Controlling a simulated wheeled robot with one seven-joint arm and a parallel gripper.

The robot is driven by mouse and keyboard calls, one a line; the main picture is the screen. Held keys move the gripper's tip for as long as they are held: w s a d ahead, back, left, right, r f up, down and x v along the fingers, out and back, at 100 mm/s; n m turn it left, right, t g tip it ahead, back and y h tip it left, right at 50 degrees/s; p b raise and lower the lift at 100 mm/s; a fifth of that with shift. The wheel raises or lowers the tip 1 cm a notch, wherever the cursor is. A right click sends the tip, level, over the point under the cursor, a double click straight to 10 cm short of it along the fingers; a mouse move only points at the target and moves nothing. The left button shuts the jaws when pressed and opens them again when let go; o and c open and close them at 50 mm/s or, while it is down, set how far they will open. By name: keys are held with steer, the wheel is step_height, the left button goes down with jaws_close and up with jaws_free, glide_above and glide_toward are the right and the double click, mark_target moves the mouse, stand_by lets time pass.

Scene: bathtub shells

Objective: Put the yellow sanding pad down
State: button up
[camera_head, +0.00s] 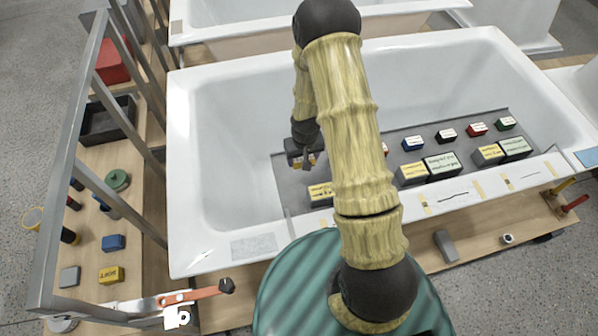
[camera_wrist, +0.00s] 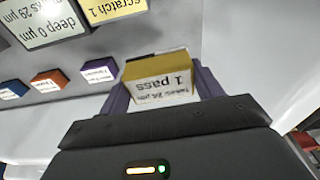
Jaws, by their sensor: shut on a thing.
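The yellow sanding pad (camera_wrist: 160,70) is a small block with a yellow top and a white face reading "1 pass". In the wrist view it sits between the two dark fingers of my gripper (camera_wrist: 162,90), which is shut on it. In the head view my gripper (camera_head: 303,158) hangs inside the white bathtub (camera_head: 225,130), over the left end of the grey mat (camera_head: 292,188). The pad is mostly hidden there by the gripper and arm. I cannot tell whether it touches the surface under it.
A yellow-labelled block (camera_head: 321,194) lies on the mat near my gripper. A metal rail (camera_head: 62,180) and wooden bench (camera_head: 145,275) lie left of the tub.

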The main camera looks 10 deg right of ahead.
steer(key=w+n+b, duration=0.1)
steer(key=b, duration=0.3)
steer(key=w+f+n+b, duration=0.1)
steer(key=w+b, duration=0.1)
steer(key=b, duration=0.3)
steer(key=w+f+n+b, duration=0.1)
steer(key=w+n+b, duration=0.1)
steer(key=b, duration=0.2)
steer(key=shift+y, duration=0.3)
steer(key=shift+f, duration=3.15)
steer(key=shift+f, duration=0.1)
steer(key=shift+f, duration=1.8)
